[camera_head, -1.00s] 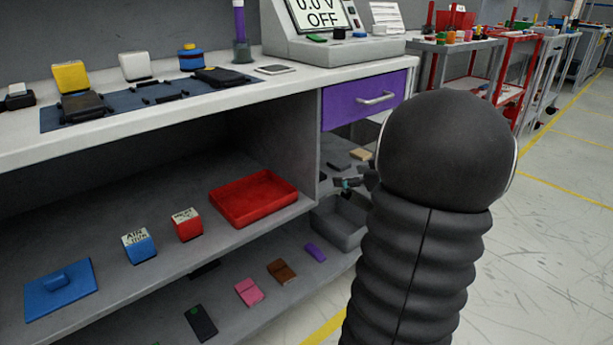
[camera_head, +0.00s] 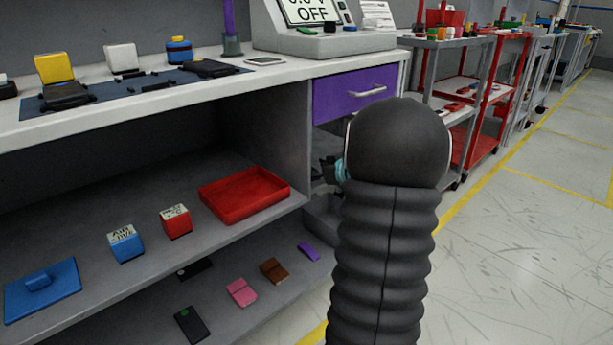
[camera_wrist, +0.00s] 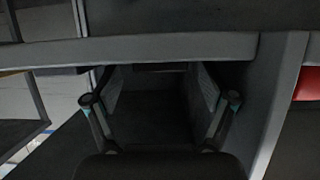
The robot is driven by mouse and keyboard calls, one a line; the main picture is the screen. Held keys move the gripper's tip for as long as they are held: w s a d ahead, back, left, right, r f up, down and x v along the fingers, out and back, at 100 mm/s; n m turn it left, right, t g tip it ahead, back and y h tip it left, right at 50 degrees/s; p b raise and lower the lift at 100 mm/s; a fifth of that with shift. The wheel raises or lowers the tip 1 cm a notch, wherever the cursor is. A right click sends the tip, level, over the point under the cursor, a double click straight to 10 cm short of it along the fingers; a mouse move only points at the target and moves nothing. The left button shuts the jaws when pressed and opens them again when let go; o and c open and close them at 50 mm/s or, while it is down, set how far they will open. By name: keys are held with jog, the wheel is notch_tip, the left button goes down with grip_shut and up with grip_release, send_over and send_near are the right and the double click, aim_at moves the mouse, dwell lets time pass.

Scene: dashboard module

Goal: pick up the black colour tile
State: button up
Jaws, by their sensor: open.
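I cannot pick out the black colour tile for certain. In the head view, a dark flat piece with a small pale spot (camera_head: 195,268) and a black piece with a green mark (camera_head: 191,324) lie on the lower shelf. My gripper (camera_wrist: 160,108) is open in the wrist view, its two fingers spread wide over a dark area. No tile is clear between them. In the head view my arm hides most of my gripper, which is by the grey compartment below the purple drawer.
Pink (camera_head: 241,292), brown (camera_head: 274,271) and purple (camera_head: 309,251) pieces lie on the lower shelf. A red tray (camera_head: 245,212) is on the shelf above. A shelf edge (camera_wrist: 150,50) crosses the wrist view, and an upright panel (camera_wrist: 275,110) stands right of my gripper.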

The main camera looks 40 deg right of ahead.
jog(key=shift+w+f, duration=0.15)
jog(key=shift+w, duration=0.25)
jog(key=c, duration=1.2)
jog(key=shift+c, duration=0.2)
